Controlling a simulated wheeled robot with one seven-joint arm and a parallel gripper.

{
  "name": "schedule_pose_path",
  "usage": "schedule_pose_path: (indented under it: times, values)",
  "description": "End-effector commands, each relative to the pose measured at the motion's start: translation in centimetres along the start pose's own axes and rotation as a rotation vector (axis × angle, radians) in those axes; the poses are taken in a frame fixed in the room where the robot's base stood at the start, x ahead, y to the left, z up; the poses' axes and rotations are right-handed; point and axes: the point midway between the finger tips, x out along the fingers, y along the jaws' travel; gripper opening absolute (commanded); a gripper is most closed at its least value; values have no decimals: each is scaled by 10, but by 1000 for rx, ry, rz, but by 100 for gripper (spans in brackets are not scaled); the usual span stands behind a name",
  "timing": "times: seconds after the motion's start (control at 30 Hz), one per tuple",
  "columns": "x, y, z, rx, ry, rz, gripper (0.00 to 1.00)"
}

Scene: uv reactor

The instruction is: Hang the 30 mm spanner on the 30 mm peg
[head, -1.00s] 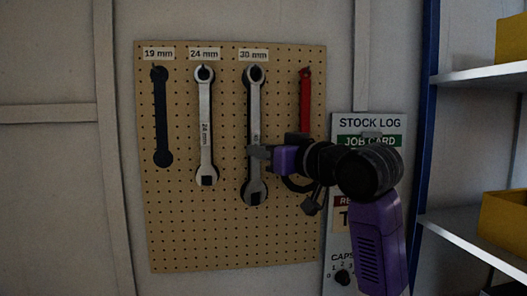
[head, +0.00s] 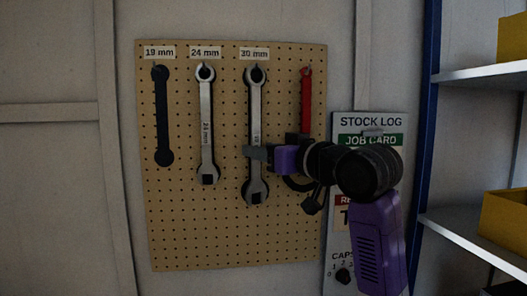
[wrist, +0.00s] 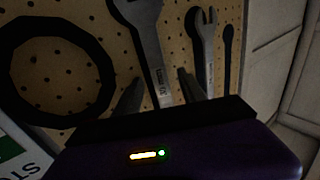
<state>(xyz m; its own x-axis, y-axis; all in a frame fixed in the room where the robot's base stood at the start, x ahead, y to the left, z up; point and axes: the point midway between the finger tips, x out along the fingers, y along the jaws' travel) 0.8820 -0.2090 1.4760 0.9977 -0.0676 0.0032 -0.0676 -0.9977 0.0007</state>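The 30 mm spanner (head: 255,125) is a silver spanner upright on the pegboard under the "30 mm" label (head: 254,54). Its ring end is at the top, at the 30 mm peg (head: 256,68), with a dark outline behind it. The ring appears to be around the peg. My gripper (head: 256,153) is at the spanner's lower shaft, coming from the right. In the wrist view, the shaft of the spanner (wrist: 153,58) runs between the two separated fingertips of my gripper (wrist: 160,90), with gaps visible on both sides. The far finger is mostly hidden in the head view.
The 24 mm spanner (head: 206,125) hangs to the left. A dark spanner shape (head: 163,115) is under the 19 mm label. A red tool (head: 305,95) hangs to the right, partly behind my arm.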

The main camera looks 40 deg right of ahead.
Motion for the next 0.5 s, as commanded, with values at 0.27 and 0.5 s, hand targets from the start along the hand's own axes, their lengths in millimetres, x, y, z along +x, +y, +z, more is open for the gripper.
schedule_pose_path:
  times: [0.27, 0.5]
  values:
    - [-2, 0, 2, 1, -4, 0, 48]
    - [-34, 1, 2, 0, 1, 2, 48]
